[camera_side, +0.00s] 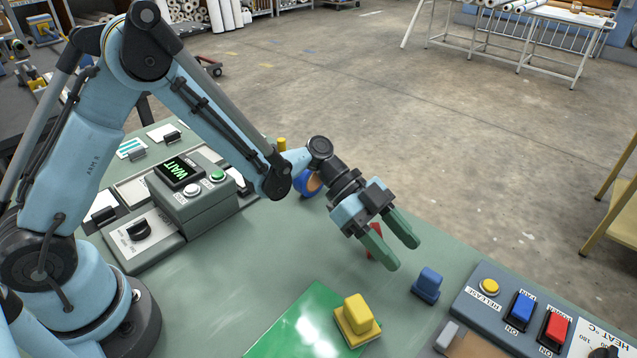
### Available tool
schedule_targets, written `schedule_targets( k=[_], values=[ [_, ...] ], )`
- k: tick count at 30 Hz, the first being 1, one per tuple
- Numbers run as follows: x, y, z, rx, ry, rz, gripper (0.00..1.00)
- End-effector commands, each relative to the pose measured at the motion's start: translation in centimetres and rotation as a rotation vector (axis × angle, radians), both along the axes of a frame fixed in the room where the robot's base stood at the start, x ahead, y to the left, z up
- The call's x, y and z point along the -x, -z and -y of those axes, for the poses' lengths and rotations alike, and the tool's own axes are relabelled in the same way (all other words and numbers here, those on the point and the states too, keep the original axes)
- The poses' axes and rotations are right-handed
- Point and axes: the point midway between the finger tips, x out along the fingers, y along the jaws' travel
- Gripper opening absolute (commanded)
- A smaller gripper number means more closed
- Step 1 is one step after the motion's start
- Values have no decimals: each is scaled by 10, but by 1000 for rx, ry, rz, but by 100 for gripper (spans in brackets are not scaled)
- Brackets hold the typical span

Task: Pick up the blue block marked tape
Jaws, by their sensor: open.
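A small blue block (428,284) stands on the green table, right of centre and left of the button panel. No tape marking can be read on it from here. My gripper (400,252) is open and empty, with its green fingers pointing down and to the right. Its fingertips are above and to the left of the blue block in the picture, apart from it. Another blue, rounded thing (305,183) with an orange-brown part is partly hidden behind my arm, and I cannot tell what it is.
A yellow block (356,318) sits on a shiny green sheet (290,335). A red piece (374,238) is partly hidden behind a finger. A panel (470,298) with a yellow button, blue and red switches lies right. A console (190,200) reading WAIT stands left. A yellow piece (281,144) stands behind.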

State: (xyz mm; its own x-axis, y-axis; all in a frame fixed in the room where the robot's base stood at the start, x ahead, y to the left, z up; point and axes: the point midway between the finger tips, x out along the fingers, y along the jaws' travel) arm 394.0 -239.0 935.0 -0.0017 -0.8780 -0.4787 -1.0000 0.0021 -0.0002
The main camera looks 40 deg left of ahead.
Motion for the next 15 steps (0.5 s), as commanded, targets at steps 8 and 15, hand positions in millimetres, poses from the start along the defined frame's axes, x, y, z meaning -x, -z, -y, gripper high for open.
schedule_targets(
  k=[8, 15],
  values=[
    [0, 12, 21, -1, 2, 0, 51],
    [0, 27, 47, -2, 0, 0, 51]
  ],
)
